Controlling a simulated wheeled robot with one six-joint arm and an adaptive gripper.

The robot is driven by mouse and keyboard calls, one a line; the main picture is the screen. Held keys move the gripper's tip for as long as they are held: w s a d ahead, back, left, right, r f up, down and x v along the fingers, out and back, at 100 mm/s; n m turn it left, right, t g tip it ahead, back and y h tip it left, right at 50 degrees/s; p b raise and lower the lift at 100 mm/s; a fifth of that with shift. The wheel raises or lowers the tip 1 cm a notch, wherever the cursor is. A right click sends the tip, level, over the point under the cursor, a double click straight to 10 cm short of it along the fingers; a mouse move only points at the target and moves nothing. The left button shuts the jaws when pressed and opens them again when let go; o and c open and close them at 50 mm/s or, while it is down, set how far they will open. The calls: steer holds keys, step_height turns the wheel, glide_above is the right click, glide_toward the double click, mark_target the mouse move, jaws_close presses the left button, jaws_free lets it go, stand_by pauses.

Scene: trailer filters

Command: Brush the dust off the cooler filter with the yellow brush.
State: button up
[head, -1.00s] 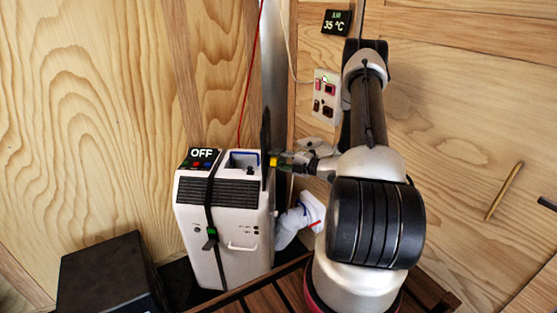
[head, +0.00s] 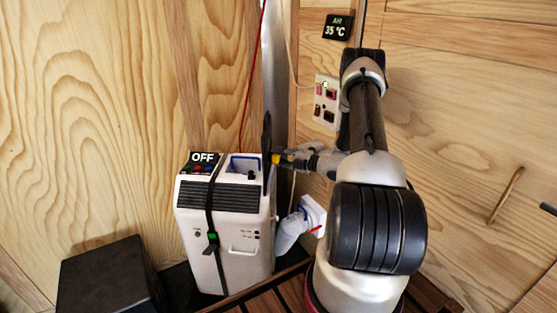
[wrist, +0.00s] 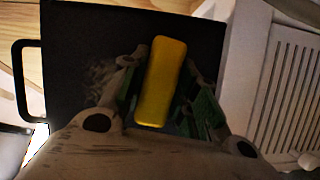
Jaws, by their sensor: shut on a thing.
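The cooler (head: 240,257) is a white upright box with a black grille, a strap and a sign reading OFF. A thin dark panel, which looks like the filter (head: 267,135), stands upright by its top right edge, seen nearly edge-on. In the wrist view the filter (wrist: 75,50) is a black sheet with a handle at left and greyish dust smudges beside the brush. My gripper (head: 284,159) is shut on the yellow brush (wrist: 160,80), just right of the filter in the head view. The brush's far end is hidden; I cannot tell whether it touches the filter.
A blue-rimmed opening (head: 245,165) shows in the cooler's top. A white hose (head: 291,231) runs from its right side to the wall. A black box (head: 108,275) stands at left. A socket panel (head: 326,102) and a 35 °C display (head: 338,27) are on the wall.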

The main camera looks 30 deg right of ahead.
mark_target(270, 159)
steer(key=shift+w+d, duration=0.45)
steer(key=shift+w, duration=0.35)
steer(key=shift+r, duration=0.7)
steer(key=shift+s+a, duration=0.7)
steer(key=shift+s, duration=0.3)
steer(key=shift+s+a, duration=0.7)
steer(key=shift+s, duration=0.3)
steer(key=shift+s+a, duration=0.7)
steer(key=shift+s, duration=0.3)
steer(key=shift+d+r, duration=0.1)
steer(key=shift+r, duration=0.5)
steer(key=shift+w+d, duration=0.7)
steer(key=shift+w, duration=0.3)
steer(key=shift+w+d, duration=0.65)
steer(key=shift+w, duration=0.3)
steer(key=shift+w+d, duration=0.7)
steer(key=shift+w, duration=0.3)
steer(key=shift+a+r, duration=0.1)
steer(key=shift+r, duration=0.6)
steer(key=shift+s+a+r, duration=0.35)
steer(key=shift+s+a, duration=0.1)
steer(key=shift+s, duration=0.3)
steer(key=shift+s+a+r, duration=0.3)
steer(key=shift+s+a, duration=0.15)
steer(key=shift+s, duration=0.25)
steer(key=shift+w+d, duration=0.45)
steer(key=shift+w, duration=0.35)
steer(key=shift+w+d, duration=0.45)
steer(key=shift+w, duration=0.3)
